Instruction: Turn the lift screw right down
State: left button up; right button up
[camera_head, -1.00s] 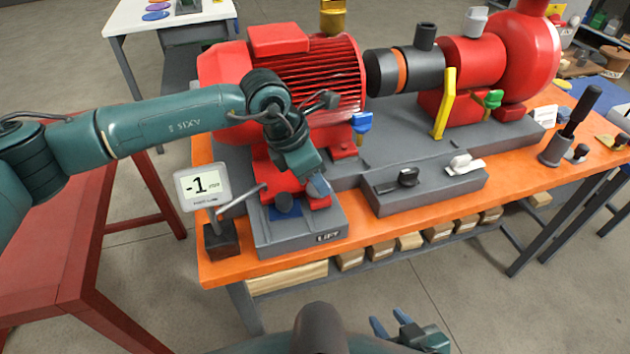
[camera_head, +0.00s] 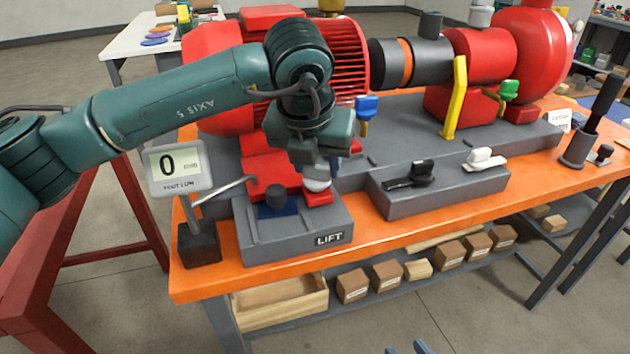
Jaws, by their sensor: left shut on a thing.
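The grey block labelled LIFT (camera_head: 291,246) sits at the front left of the orange bench. A pale round knob (camera_head: 318,184), which looks like the lift screw head, shows just under my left gripper (camera_head: 319,174). My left gripper points down and is shut on this knob, hiding most of it. A dial-gauge display (camera_head: 177,165) left of the block reads 0. Only the blue fingertips of my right gripper (camera_head: 406,349) show at the bottom edge; they are apart, with nothing between them.
The red motor (camera_head: 345,60) stands behind my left arm. A dark knob (camera_head: 277,197) and a slanted metal rod (camera_head: 225,190) are close left of the gripper. A grey block with black and white levers (camera_head: 440,195) is to the right. Boxes (camera_head: 352,283) lie on the shelf below.

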pick_arm(q)
jog(key=shift+f+n+b, duration=0.25)
jog(key=shift+n+b, duration=0.25)
jog(key=shift+n+y+b, duration=0.4)
jog(key=shift+d+r+n+y+b, duration=0.1)
jog(key=shift+n+y+b, duration=0.4)
jog(key=shift+n+b, duration=0.55)
jog(key=shift+r+n+y+b, duration=0.1)
jog(key=shift+n+y+b, duration=0.35)
jog(key=shift+n, duration=0.7)
pick_arm(e)
jog(key=shift+n+y, duration=0.3)
jog(key=shift+n, duration=0.5)
jog(key=shift+w+a+f, duration=0.1)
jog(key=shift+a+f, duration=0.1)
jog(key=shift+f, duration=0.5)
jog(key=shift+w+a+f, duration=0.1)
jog(key=shift+a+f, duration=0.1)
jog(key=shift+f, duration=0.55)
jog(key=shift+w+a+f, duration=0.1)
jog(key=shift+a+f, duration=0.1)
jog(key=shift+f, duration=0.65)
pick_arm(q)
jog(key=o, duration=1)
jog(key=shift+r, duration=0.1)
